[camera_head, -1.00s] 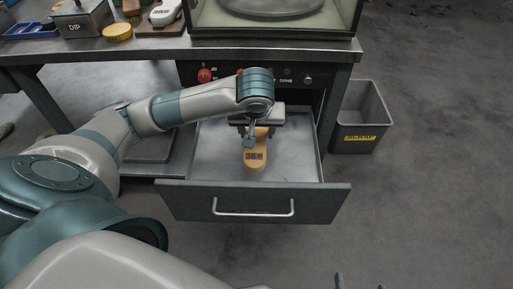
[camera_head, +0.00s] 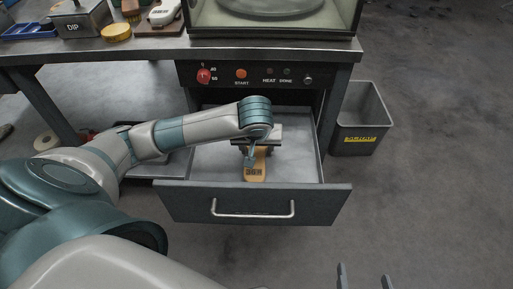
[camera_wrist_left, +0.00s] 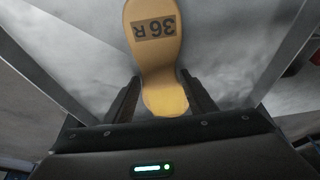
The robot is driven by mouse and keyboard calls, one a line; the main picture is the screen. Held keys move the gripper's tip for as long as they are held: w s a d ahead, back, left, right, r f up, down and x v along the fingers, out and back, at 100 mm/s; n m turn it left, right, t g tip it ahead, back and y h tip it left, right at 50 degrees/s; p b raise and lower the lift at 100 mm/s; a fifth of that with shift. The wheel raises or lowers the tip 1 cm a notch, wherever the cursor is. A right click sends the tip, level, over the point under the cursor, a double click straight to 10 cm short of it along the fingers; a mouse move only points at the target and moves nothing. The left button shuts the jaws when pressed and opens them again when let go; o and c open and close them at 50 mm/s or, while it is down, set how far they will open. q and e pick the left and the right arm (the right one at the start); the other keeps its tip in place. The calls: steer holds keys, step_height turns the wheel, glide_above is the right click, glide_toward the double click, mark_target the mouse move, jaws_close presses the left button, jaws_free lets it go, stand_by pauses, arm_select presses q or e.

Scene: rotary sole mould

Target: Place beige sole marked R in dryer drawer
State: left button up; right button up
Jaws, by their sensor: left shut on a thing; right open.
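The beige sole (camera_head: 256,173) marked 36 R is inside the open dryer drawer (camera_head: 200,160). My left gripper (camera_head: 257,152) is shut on the sole near its narrow middle. In the left wrist view the sole (camera_wrist_left: 155,50) lies between the two fingers of my left gripper (camera_wrist_left: 165,95), label side showing, over the grey drawer floor. I cannot tell whether the sole touches the floor. My right gripper (camera_head: 364,280) is open and empty at the bottom edge, well away from the drawer; only its fingertips show.
The drawer front with its handle (camera_head: 253,214) stands pulled out. The control panel (camera_head: 250,76) and bench edge are above the drawer. A grey bin (camera_head: 360,118) stands at the right. Bare drawer floor surrounds the sole.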

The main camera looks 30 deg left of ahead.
steer(key=shift+r, duration=0.1)
stand_by(0.3)
arm_select(q)
steer(key=o, duration=1.2)
steer(key=shift+c, duration=0.2)
arm_select(e)
steer(key=shift+w+r, duration=0.1)
steer(key=shift+r, duration=0.05)
arm_select(q)
steer(key=shift+r, duration=0.25)
steer(key=p+v, duration=0.3)
steer(key=v, duration=0.8)
steer(key=shift+r, duration=0.2)
arm_select(e)
steer(key=s+d+f+g+h, duration=0.1)
steer(key=s+d+f+g, duration=0.3)
steer(key=s+f, duration=0.1)
steer(key=shift+f+g+h, duration=0.2)
steer(key=shift+g+h, duration=0.1)
steer(key=shift+h, duration=0.1)
arm_select(q)
steer(key=shift+s+d, duration=0.1)
arm_select(e)
steer(key=shift+s, duration=0.1)
